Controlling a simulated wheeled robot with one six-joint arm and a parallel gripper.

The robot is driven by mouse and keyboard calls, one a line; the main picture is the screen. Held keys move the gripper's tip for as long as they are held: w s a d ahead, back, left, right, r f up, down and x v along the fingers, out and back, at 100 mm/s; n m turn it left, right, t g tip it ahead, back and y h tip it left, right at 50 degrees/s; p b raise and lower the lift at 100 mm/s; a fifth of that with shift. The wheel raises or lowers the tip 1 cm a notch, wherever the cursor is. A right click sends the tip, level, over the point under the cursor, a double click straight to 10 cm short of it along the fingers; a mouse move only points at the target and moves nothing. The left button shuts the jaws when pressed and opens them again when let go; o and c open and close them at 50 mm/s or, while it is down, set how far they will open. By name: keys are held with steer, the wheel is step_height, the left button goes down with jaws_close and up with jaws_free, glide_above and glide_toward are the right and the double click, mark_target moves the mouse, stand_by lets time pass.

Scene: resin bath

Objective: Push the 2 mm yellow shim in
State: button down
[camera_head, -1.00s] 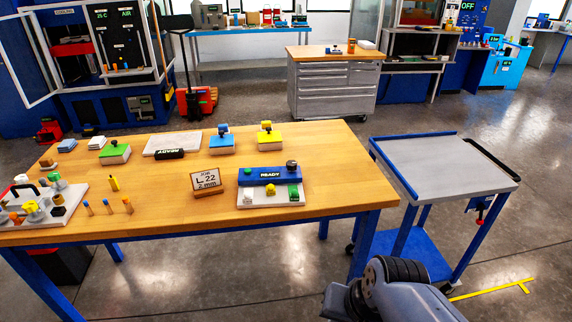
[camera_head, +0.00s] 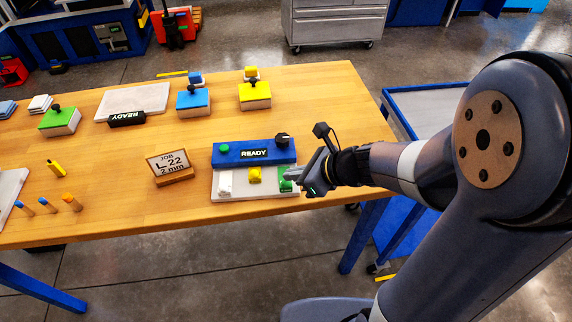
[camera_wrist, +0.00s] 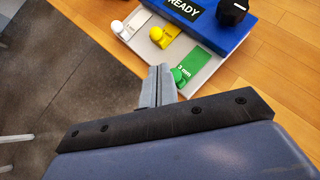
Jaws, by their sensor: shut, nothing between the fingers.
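The yellow shim (camera_head: 255,175) sits in the middle of a light grey plate (camera_head: 240,195) in front of the blue READY box, between a white shim (camera_head: 225,183) and a green shim (camera_head: 287,180). In the wrist view the yellow shim (camera_wrist: 159,37) has a round knob and stands left of the green shim (camera_wrist: 200,64). My gripper (camera_head: 289,176) is shut and empty, over the plate's right end by the green shim. In the wrist view my gripper's fingertips (camera_wrist: 160,70) are together, close to the green knob; I cannot tell whether they touch it.
The blue READY box (camera_head: 253,152) with a black knob stands behind the plate. A job sign (camera_head: 168,166) reading L 22, 2 mm stands to the left. Blue (camera_head: 193,102) and yellow (camera_head: 255,95) stamp-like blocks stand farther back. The table's front edge is close to the plate.

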mark_target(258, 176)
steer(key=b+x, duration=0.1)
steer(key=x, duration=0.8)
steer(key=shift+s, duration=0.1)
steer(key=shift+w+a+b, duration=0.3)
steer(key=shift+w+a, duration=0.05)
steer(key=shift+a, duration=0.05)
steer(key=shift+r, duration=0.15)
